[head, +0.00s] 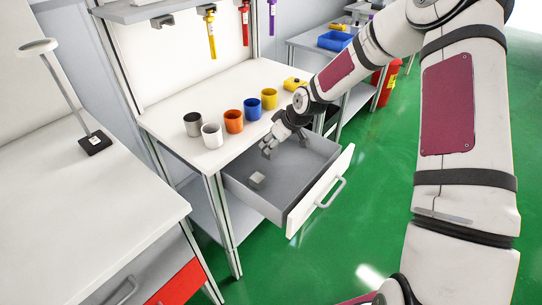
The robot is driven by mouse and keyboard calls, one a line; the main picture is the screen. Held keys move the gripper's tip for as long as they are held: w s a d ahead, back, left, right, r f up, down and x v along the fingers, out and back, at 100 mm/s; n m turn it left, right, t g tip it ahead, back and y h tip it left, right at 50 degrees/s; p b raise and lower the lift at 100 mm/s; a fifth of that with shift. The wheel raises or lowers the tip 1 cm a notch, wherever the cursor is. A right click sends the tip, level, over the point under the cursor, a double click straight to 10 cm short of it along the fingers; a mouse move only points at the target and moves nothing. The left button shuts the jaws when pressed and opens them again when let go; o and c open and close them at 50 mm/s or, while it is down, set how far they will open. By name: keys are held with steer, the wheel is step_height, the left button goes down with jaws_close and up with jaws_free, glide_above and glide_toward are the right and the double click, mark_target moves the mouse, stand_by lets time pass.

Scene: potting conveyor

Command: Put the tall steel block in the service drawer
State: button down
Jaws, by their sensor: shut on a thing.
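The service drawer (328,192) is pulled out from under the white workbench, with a grey inside and a white front. My gripper (268,153) is over the drawer's opening, pointing down, and is shut on a grey thing. This looks like the tall steel block, but it is small here and hard to tell from the fingers. A small light grey block (257,181) shows in the drawer area, below and slightly left of my fingertips, with a visible gap between. I cannot tell its full height.
Grey (193,124), white (212,136), orange (233,122), blue (252,109) and yellow (269,98) cups stand on the workbench (165,115), close to my wrist. A yellow device (295,84) lies behind.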

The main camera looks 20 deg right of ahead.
mark_target(274, 151)
steer(key=shift+f, duration=2.4)
steer(key=shift+f, duration=0.15)
steer(key=c, duration=1.1)
jaws_free()
